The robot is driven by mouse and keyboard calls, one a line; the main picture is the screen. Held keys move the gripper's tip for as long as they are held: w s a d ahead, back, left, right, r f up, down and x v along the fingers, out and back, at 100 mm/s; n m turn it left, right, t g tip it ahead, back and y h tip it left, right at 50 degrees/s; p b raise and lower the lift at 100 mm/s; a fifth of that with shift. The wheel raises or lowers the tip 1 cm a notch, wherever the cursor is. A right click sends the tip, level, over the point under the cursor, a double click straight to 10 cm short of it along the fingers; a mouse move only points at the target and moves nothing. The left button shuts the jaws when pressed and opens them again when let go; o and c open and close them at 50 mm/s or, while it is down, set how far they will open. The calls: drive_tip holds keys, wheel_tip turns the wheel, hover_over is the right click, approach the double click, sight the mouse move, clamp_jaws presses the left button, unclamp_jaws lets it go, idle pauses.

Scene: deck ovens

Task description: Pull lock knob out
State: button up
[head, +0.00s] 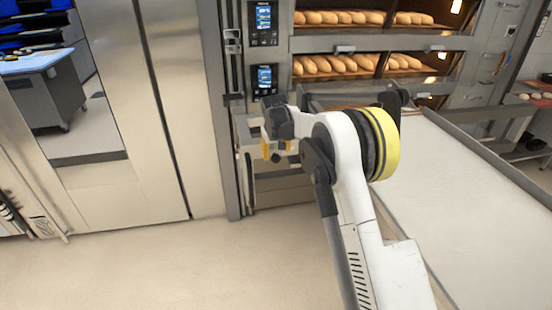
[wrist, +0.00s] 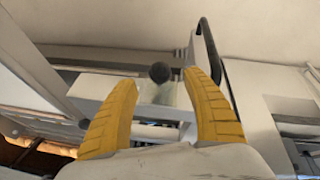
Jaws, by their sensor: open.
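The lock knob (wrist: 160,72) is a small dark ball. In the wrist view it shows beyond my fingertips, near the middle between them. My gripper (wrist: 161,82) has two yellow ribbed fingers spread apart, with nothing held between them. In the head view my gripper (head: 274,150) is in front of the metal frame below the oven control panels. A small dark round shape, perhaps the knob (head: 275,159), shows close by it there. I cannot tell the exact gap between fingers and knob.
Deck ovens with bread loaves (head: 335,66) stand behind. A long pale loader belt (head: 450,200) lies at the right. A black curved handle (wrist: 210,50) rises beside the right finger. A tall steel door (head: 110,120) stands left. The floor (head: 190,265) in front is clear.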

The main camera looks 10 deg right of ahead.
drive_tip(key=v, duration=0.6)
drive_tip(key=s+d+r+m+t+b, duration=0.1)
drive_tip(key=s+r, duration=0.5)
drive_tip(key=s, duration=0.6)
drive_tip(key=s+r+b, duration=0.1)
drive_tip(key=s+r, duration=0.4)
drive_tip(key=s, duration=0.6)
drive_tip(key=s+f, duration=0.4)
drive_tip(key=s, duration=0.7)
drive_tip(key=s+f+m+t+y+b, duration=0.1)
drive_tip(key=s+f, duration=0.3)
drive_tip(key=s, duration=0.8)
drive_tip(key=shift+s+m, duration=0.3)
drive_tip(key=shift+s, duration=0.05)
